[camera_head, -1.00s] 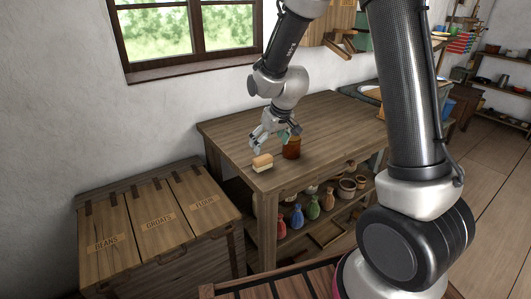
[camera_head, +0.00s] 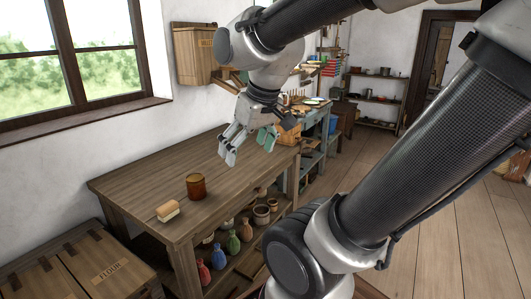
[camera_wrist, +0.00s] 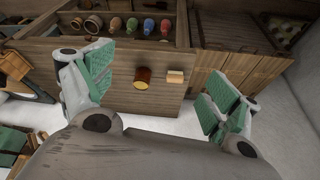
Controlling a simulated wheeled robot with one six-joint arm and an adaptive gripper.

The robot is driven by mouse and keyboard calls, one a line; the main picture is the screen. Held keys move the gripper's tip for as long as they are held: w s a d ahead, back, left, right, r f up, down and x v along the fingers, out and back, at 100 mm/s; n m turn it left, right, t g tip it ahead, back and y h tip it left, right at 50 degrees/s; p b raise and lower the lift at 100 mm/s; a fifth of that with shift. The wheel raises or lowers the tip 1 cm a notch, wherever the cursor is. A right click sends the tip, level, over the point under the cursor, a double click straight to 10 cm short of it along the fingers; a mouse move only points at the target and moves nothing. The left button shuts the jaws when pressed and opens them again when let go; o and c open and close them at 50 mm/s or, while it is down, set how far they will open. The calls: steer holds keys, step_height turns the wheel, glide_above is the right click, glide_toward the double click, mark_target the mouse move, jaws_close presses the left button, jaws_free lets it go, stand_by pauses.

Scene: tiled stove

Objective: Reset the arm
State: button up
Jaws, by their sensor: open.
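My gripper (camera_head: 248,146) is open and empty, held in the air above the right part of the wooden table in the head view. Its green-padded fingers are spread wide apart in the wrist view (camera_wrist: 155,95). A brown jar (camera_head: 196,186) stands upright on the table top (camera_head: 150,170), with a small brush-like block (camera_head: 167,210) in front of it near the front left edge. Both show in the wrist view, the jar (camera_wrist: 143,78) and the block (camera_wrist: 175,77), well away from the fingers.
Lidded bins (camera_head: 85,265) stand at the lower left, one lettered FLOUR. A wooden wall box (camera_head: 195,52) hangs behind my gripper. The floor (camera_head: 445,215) at right is open.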

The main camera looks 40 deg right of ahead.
steer(key=shift+m, duration=0.3)
steer(key=s, duration=0.2)
steer(key=s+d, duration=0.1)
steer(key=s, duration=0.2)
steer(key=shift+s+d+r, duration=0.15)
steer(key=shift+s+r, duration=0.05)
stand_by(0.7)
